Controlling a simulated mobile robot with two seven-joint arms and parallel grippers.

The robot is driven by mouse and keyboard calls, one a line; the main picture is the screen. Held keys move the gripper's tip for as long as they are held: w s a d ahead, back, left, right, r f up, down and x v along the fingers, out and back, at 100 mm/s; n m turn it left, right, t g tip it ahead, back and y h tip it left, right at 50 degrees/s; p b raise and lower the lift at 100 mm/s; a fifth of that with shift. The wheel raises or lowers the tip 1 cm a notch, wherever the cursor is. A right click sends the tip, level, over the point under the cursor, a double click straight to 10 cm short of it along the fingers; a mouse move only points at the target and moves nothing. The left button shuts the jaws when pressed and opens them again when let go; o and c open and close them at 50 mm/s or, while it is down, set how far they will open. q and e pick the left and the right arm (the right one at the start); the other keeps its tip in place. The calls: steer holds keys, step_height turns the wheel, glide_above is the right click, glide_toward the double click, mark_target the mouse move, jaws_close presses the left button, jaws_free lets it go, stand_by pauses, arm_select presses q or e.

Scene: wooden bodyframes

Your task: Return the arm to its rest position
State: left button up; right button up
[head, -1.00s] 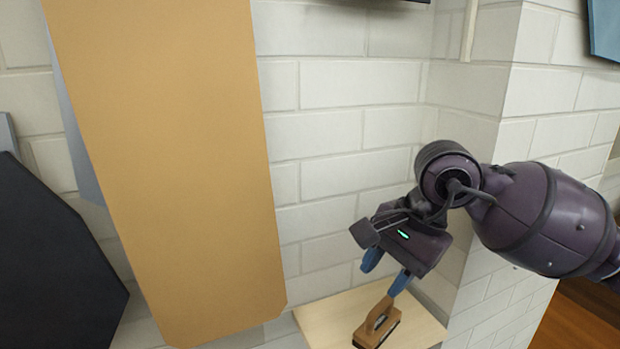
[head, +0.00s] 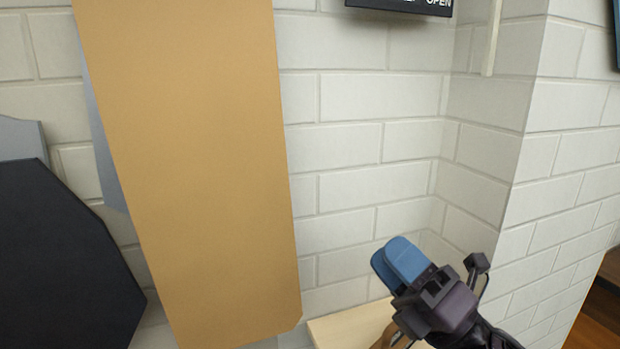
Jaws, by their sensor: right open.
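My right gripper (head: 400,262) is at the lower right of the head view, with its blue fingers pointing up and to the left. Nothing shows in its grasp; the two fingers overlap from this angle. Its dark purple wrist runs down to the lower right edge. It is in front of the white brick wall and above the light wooden shelf top (head: 345,328). A brown wooden-handled tool (head: 388,341) lies on that top, mostly hidden behind the gripper. My left gripper does not show.
A tall tan panel (head: 195,170) stands left of the gripper. A dark board (head: 60,260) is at the far left. A black sign (head: 400,5) hangs at the top. A brick corner (head: 500,150) juts out on the right.

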steer(key=d+f+m+h, duration=1.4)
steer(key=f+m+h, duration=0.45)
steer(key=m, duration=0.65)
steer(key=s+d+f+m+g+h, duration=0.1)
steer(key=s+d+f+m+g, duration=0.1)
steer(key=s+f+m+g, duration=0.5)
steer(key=s+d+f+m+g, duration=0.1)
steer(key=s+f+g, duration=0.4)
steer(key=s+f, duration=0.6)
steer(key=w+f+t, duration=0.5)
steer(key=f+t, duration=0.2)
steer(key=shift+w+f+n+t, duration=0.2)
steer(key=shift+f+n+t, duration=0.1)
steer(key=shift+f+t, duration=0.1)
